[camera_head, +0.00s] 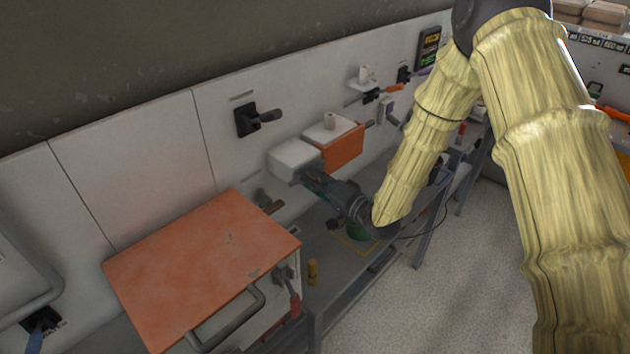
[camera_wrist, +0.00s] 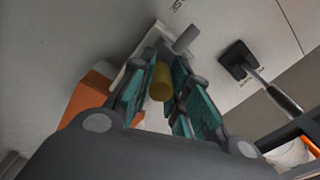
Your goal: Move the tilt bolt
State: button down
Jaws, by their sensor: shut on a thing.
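A dull yellow cylinder (camera_wrist: 161,82), which I take to be the tilt bolt, sits between the teal finger pads in the wrist view. My gripper (camera_wrist: 163,72) is shut on it near the fingertips. In the head view my gripper (camera_head: 312,179) reaches in beside a white box (camera_head: 293,156) on the wall panel. The held piece cannot be made out there. A short grey rod (camera_wrist: 186,38) shows just beyond the fingertips in the wrist view; whether it touches the cylinder is unclear.
An orange box (camera_head: 342,148) is right of the white box. A wall lever (camera_head: 262,117) sits above left. A similar yellow cylinder (camera_head: 313,272) stands on the bench below, beside an orange-topped cabinet (camera_head: 200,258) with a handle. Open floor (camera_head: 400,300) lies in front.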

aim_at(321, 167)
jog(key=w+d+b, duration=0.2)
jog(key=w+d, duration=0.1)
jog(key=shift+w+d, duration=0.35)
jog(key=shift+d, duration=0.05)
jog(key=c, duration=1.3)
grip_release()
jog(key=shift+w+d, duration=0.1)
jog(key=shift+d, duration=0.05)
jog(key=shift+c, duration=0.2)
jog(key=v, duration=1.2)
